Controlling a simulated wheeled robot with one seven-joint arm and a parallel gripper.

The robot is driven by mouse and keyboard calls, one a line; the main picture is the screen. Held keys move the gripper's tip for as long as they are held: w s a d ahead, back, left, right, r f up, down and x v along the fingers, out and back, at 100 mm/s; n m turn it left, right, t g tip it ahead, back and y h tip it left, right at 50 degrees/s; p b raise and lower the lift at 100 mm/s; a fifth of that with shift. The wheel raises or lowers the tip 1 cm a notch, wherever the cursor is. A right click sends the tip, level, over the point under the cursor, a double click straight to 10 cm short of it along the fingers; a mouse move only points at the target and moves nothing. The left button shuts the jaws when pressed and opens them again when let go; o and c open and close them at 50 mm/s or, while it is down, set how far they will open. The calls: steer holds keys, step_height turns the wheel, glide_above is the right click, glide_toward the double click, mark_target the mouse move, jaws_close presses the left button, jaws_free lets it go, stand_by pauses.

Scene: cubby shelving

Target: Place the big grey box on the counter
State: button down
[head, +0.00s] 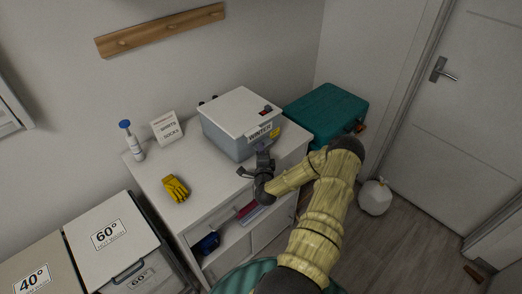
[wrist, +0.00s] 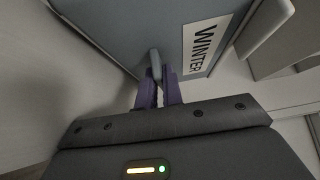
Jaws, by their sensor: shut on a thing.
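The big grey box (head: 228,138) has a white lid and a "WINTER" label, and it sits at the back right of the white counter (head: 157,187). In the head view its base looks to be on or very close to the counter top. My gripper (head: 264,163) is at the box's front face. In the wrist view my gripper (wrist: 158,92) has its purple fingers shut on a small handle of the grey box (wrist: 130,30), left of the label. The underside contact of the box is hidden.
A yellow glove (head: 175,188), a blue-topped bottle (head: 132,142) and a small sign (head: 166,128) stand on the counter's left. A teal case (head: 326,112) is right of the counter. Laundry bins (head: 112,240) stand front left. A white bag (head: 375,197) lies on the floor.

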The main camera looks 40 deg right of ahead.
steer(key=shift+f+b, duration=0.25)
steer(key=shift+b, duration=0.05)
steer(key=c, duration=1.5)
jaws_free()
steer(key=shift+f, duration=0.1)
steer(key=shift+c, duration=0.2)
steer(key=shift+s+f, duration=0.1)
steer(key=shift+a+r+p, duration=0.15)
steer(key=shift+r+p, duration=0.45)
steer(key=shift+p, duration=0.05)
steer(key=b+v, duration=0.3)
steer(key=v, duration=0.8)
steer(key=shift+s+b, duration=0.25)
steer(key=shift+b, duration=0.05)
steer(key=shift+a+r, duration=0.1)
steer(key=shift+a, duration=0.05)
